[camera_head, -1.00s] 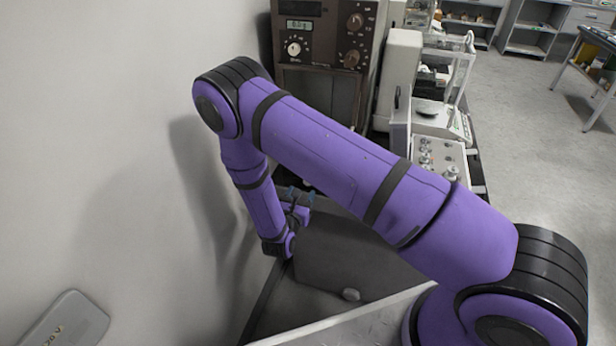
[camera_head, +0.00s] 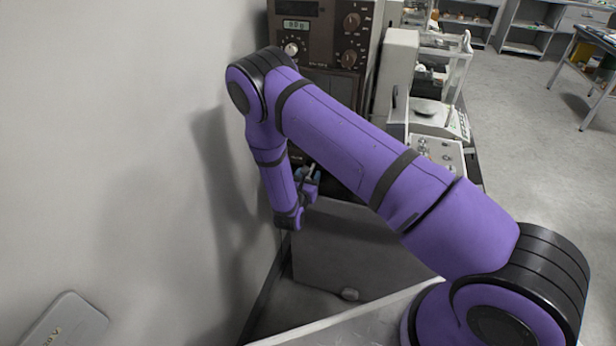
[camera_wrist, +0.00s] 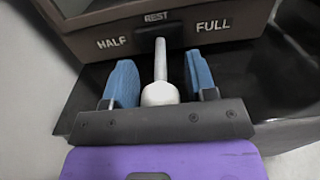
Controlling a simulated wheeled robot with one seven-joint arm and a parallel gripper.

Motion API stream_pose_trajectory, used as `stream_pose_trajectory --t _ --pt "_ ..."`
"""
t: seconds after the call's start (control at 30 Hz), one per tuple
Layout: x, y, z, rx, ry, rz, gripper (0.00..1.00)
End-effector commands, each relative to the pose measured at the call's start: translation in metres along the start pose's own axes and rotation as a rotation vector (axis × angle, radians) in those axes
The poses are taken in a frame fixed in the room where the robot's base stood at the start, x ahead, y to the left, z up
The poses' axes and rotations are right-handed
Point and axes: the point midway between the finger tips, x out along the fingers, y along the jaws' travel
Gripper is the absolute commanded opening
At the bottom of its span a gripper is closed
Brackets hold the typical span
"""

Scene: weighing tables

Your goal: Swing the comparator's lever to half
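The comparator (camera_head: 330,75) is a dark brown cabinet with a small display and knobs at the back of the head view. In the wrist view its lower front (camera_wrist: 225,42) carries the words HALF at left, REST in the middle and FULL at right. The lever (camera_wrist: 160,62) is a pale rod with a round white knob, coming out of a dark slot under REST. My gripper (camera_wrist: 162,78) is open, with one blue finger on each side of the lever and a visible gap on both sides. The lever is hidden in the head view.
A white wall (camera_head: 110,140) stands close at my arm's left. A grey box-like panel (camera_head: 360,255) lies below my gripper. To the right are a white balance (camera_head: 440,118) and a panel with small knobs (camera_head: 436,152). Open floor (camera_head: 540,220) lies at far right.

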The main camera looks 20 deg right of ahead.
Motion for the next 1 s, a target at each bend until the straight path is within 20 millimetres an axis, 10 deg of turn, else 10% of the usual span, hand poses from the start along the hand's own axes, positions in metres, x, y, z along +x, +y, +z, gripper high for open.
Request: stream_pose_trajectory --t 0.2,1.0 --pt "0.0 0.0 0.0 0.0 0.0 0.0 0.0" --pt "0.002 0.018 0.0 0.0 -0.001 -0.252 0.0"
